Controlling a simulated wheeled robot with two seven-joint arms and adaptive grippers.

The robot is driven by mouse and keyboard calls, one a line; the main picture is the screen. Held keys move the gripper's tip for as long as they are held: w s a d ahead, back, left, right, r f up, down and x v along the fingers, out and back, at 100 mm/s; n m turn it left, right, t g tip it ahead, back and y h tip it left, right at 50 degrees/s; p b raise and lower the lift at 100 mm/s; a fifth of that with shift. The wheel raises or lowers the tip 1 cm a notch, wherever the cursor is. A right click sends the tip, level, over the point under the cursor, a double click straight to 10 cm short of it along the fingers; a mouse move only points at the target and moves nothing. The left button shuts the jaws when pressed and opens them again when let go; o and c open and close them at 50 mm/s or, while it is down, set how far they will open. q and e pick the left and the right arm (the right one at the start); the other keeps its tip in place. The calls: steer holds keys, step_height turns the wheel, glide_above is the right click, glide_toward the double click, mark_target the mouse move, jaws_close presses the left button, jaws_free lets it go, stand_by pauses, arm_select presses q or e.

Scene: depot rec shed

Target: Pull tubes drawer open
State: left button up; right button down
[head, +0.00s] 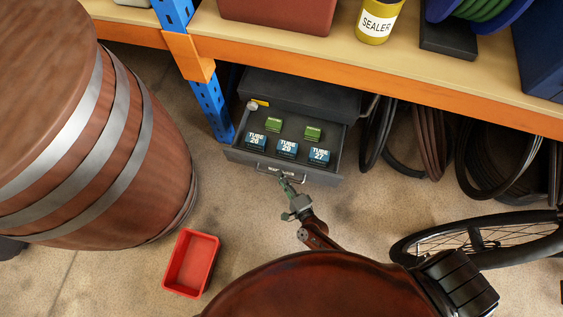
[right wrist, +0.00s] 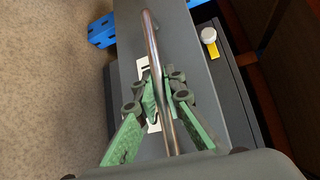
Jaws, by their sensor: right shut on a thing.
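The dark grey tubes drawer (head: 240,157) stands open under the bench in the head view, pulled out from its cabinet (head: 300,92). Inside are three dark blue boxes marked TUBE (head: 287,149) and two green boxes (head: 274,124). My right gripper (head: 284,179) is at the middle of the drawer front. In the right wrist view, the green fingers of my right gripper (right wrist: 163,97) are closed around the metal bar handle (right wrist: 152,40), in front of the grey drawer front (right wrist: 190,62). A white label behind the bar is partly hidden. My left gripper is out of view.
A large wooden barrel (head: 150,150) stands at left, with a red bin (head: 191,262) on the floor beside it. Hoses (head: 425,135) hang at right above a bicycle wheel (head: 480,240). A blue post (head: 210,105) stands left of the cabinet. Floor before the drawer is clear.

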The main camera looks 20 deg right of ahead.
steer(key=c, duration=2)
jaws_free()
steer(key=s, duration=0.4)
steer(key=s+d+r, duration=0.1)
steer(key=s, duration=0.7)
steer(key=shift+d+r, duration=0.25)
steer(key=shift+r, duration=0.1)
steer(key=shift+w, duration=0.1)
